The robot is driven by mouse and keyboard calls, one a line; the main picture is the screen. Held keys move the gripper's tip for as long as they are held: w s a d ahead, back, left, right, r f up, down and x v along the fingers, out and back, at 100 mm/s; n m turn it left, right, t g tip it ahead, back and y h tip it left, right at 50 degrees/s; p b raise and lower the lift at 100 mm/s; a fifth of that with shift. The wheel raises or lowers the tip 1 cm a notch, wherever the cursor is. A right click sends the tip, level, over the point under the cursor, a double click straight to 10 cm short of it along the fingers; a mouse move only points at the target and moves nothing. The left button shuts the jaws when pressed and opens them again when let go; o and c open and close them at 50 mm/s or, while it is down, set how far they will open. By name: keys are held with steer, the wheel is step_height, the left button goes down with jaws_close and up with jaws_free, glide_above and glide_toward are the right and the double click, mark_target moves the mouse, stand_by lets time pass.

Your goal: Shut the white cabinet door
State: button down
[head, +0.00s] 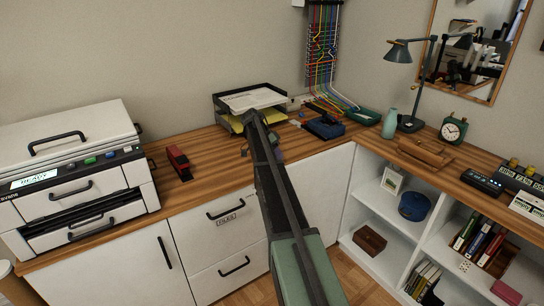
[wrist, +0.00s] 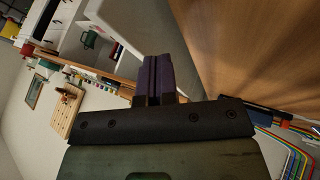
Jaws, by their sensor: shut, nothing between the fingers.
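A white cabinet door (head: 120,268) with an upright black handle is under the worktop at the lower left of the head view. It looks flush with the cabinet front, though its lower part is cut off. My gripper (head: 278,152) is over the worktop, well to the right of this door and partly hidden by my own arm. In the wrist view its dark purple fingers (wrist: 158,75) are together and empty. A pale white panel (wrist: 140,28) shows beyond the fingers there; I cannot tell whether it is the door.
A white printer (head: 75,175), a red stapler (head: 179,163) and a paper tray (head: 250,102) stand on the worktop. White drawers (head: 222,220) are in the middle. Open shelves (head: 385,235) with books are at the right. A desk lamp (head: 412,90) stands behind.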

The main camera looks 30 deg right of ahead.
steer(key=b+x, duration=0.2)
steer(key=x, duration=0.2)
steer(key=shift+s+d+f, duration=0.1)
steer(key=shift+d+f, duration=0.05)
steer(key=shift+f, duration=0.1)
